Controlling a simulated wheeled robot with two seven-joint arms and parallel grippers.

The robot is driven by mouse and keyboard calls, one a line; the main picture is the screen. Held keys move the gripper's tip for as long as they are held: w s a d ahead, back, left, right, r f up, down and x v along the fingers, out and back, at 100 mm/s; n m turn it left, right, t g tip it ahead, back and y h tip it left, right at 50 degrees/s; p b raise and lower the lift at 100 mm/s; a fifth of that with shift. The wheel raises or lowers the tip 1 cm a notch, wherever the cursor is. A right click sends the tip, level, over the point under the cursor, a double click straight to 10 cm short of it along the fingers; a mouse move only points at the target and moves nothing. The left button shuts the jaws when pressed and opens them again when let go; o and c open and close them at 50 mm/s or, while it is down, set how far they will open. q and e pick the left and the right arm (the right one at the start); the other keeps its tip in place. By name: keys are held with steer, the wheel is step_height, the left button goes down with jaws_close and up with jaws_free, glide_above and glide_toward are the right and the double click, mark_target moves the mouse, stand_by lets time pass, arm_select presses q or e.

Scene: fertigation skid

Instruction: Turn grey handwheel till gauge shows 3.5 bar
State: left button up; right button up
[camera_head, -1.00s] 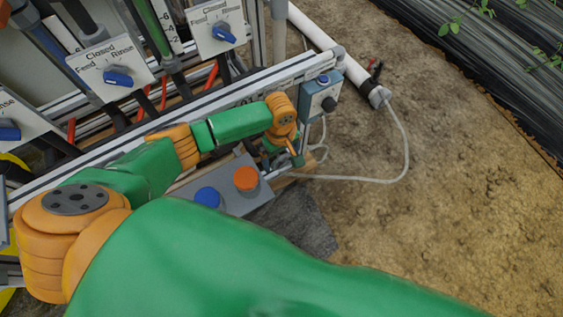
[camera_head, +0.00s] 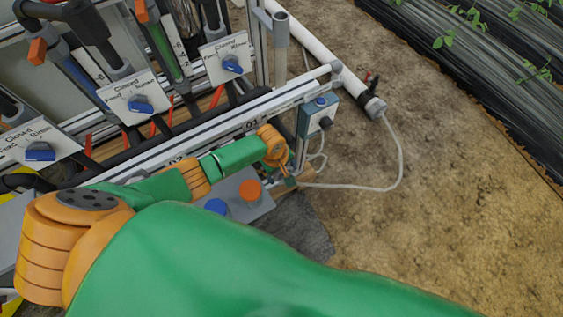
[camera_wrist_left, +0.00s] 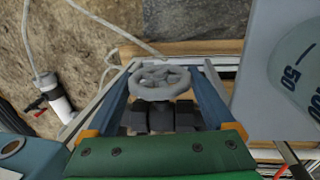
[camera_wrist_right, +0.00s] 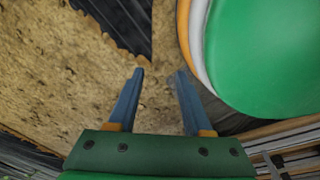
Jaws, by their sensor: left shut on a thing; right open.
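The grey handwheel (camera_wrist_left: 160,80) is a spoked wheel on a dark valve body. In the left wrist view it sits between the two blue fingers of my left gripper (camera_wrist_left: 161,73), which is shut on it. In the head view my left gripper (camera_head: 289,180) is small, at the end of the green and orange arm, and the handwheel cannot be made out there. My right gripper (camera_wrist_right: 160,74) is open and empty over bare soil.
An orange button (camera_head: 250,190) and a blue button (camera_head: 216,206) are on a grey box beside my left arm. Valve panels with blue knobs (camera_head: 140,104) stand at the upper left. A white pipe (camera_head: 325,50) and a thin hose (camera_head: 400,160) lie on open soil to the right.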

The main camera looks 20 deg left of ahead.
arm_select(q)
steer(key=shift+s+r+t+h+p, duration=0.15)
steer(key=shift+r+t+h+p, duration=0.15)
steer(key=shift+r+t+p, duration=0.15)
steer(key=shift+f+t+h, duration=0.45)
steer(key=shift+t+h, duration=0.05)
steer(key=shift+t, duration=0.15)
arm_select(e)
steer(key=shift+s+a+r, duration=0.2)
steer(key=shift+s+r, duration=0.2)
steer(key=shift+r, duration=0.2)
steer(key=shift+s+a+r, duration=0.2)
steer(key=shift+s+r, duration=0.2)
steer(key=shift+r, duration=0.2)
